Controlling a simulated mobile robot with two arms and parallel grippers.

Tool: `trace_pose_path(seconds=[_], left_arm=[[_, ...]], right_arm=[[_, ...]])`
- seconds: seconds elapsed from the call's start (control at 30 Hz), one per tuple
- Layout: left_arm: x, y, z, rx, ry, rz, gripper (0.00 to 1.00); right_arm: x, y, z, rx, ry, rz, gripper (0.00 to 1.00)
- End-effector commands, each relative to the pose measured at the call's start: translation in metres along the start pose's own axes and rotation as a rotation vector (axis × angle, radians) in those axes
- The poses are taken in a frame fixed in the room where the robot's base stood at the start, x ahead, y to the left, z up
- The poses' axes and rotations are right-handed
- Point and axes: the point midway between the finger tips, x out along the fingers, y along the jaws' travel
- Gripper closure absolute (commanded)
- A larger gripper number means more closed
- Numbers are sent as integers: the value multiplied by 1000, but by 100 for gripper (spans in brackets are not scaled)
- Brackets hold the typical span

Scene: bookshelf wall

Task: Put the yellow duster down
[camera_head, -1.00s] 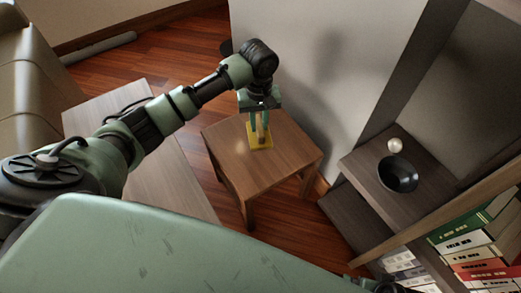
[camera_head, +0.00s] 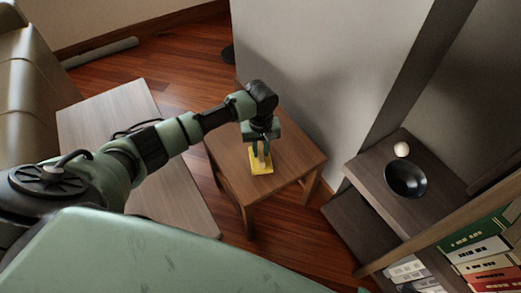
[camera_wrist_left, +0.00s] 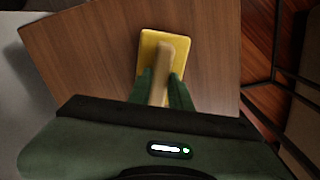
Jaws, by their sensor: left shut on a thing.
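The yellow duster (camera_head: 261,161) has a flat yellow pad and a pale wooden handle. It is upright, pad down, over the middle of the small brown wooden table (camera_head: 295,165). My left gripper (camera_head: 260,149) points down and is shut on the handle. In the left wrist view, the duster's pad (camera_wrist_left: 163,38) lies against the tabletop (camera_wrist_left: 85,50), and the fingers of my left gripper (camera_wrist_left: 162,88) sit on both sides of the handle. Whether the pad touches the table or is just above it I cannot tell. My right gripper is not visible.
A lighter low table (camera_head: 100,105) stands left, under my left arm. A dark shelf unit at right holds a black bowl (camera_head: 405,179), a white ball (camera_head: 401,149) and several binders (camera_head: 485,252). A grey wall is behind the small table. Bare tabletop surrounds the duster.

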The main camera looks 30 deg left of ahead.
Motion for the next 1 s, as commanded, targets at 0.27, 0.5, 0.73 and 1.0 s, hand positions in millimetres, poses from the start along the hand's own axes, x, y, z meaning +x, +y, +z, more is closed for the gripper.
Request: trace_pose_path(seconds=[0.27,0.5,0.73,1.0], left_arm=[[3,0,0,1,0,0,61],[2,0,0,0,0,0,59],[-11,0,-1,-1,1,0,59],[-70,0,0,1,2,2,59]], right_arm=[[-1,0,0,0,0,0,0],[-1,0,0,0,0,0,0],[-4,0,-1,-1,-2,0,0],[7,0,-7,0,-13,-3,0]])
